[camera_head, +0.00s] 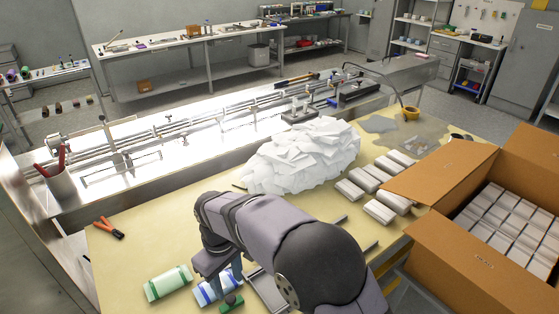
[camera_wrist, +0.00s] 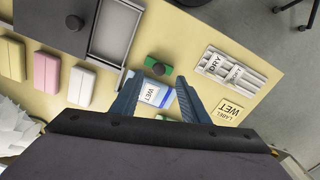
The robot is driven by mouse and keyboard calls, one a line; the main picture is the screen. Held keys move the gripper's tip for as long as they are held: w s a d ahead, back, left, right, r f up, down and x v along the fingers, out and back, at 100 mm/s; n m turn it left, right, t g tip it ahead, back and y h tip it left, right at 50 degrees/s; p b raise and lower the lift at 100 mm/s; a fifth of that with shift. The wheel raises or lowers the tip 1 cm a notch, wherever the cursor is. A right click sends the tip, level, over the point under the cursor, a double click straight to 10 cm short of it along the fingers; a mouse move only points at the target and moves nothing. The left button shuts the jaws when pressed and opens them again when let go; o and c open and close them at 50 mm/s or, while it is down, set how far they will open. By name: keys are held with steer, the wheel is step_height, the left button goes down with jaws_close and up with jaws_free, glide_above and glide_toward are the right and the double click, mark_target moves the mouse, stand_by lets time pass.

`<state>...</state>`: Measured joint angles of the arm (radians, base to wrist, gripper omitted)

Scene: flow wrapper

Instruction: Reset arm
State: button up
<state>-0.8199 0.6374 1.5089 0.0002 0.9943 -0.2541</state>
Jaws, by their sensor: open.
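My gripper (camera_wrist: 160,88) is open, its two blue fingers apart in the wrist view and pointing down over the table.
A metal tray (camera_wrist: 92,50), a DRY rack (camera_wrist: 222,66) and yellow, pink and white packs lie around. A white heap (camera_head: 300,155), red-handled pliers (camera_head: 108,227) and an open carton (camera_head: 440,180) stand farther off.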

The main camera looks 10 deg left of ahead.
steer(key=shift+w+a+m, duration=0.35)
steer(key=shift+m, duration=0.05)
steer(key=shift+s+d+f+m, duration=0.15)
steer(key=shift+s+d+f, duration=0.15)
steer(key=shift+f, duration=0.2)
steer(key=shift+s+d+f+m, duration=0.15)
steer(key=shift+s+d+f, duration=0.1)
steer(key=shift+f, duration=0.2)
steer(key=shift+m+g+h, duration=0.3)
steer(key=shift+m+h, duration=0.1)
steer(key=s+d+f, duration=0.4)
steer(key=shift+s+d, duration=0.15)
steer(key=shift+d, duration=0.2)
steer(key=s+d+r+m+g, duration=0.1)
steer(key=s+d+r+m, duration=0.3)
steer(key=d, duration=0.7)
steer(key=s+d+f+m, duration=0.15)
steer(key=s+d, duration=0.35)
steer(key=d, duration=0.7)
steer(key=w+d+r+m+t, duration=0.1)
steer(key=w+d+r+m, duration=0.2)
steer(key=d, duration=0.4)
steer(key=shift+r+m+t+y, duration=0.3)
steer(key=shift+r+m+y, duration=0.1)
steer(key=shift+r+m, duration=0.4)
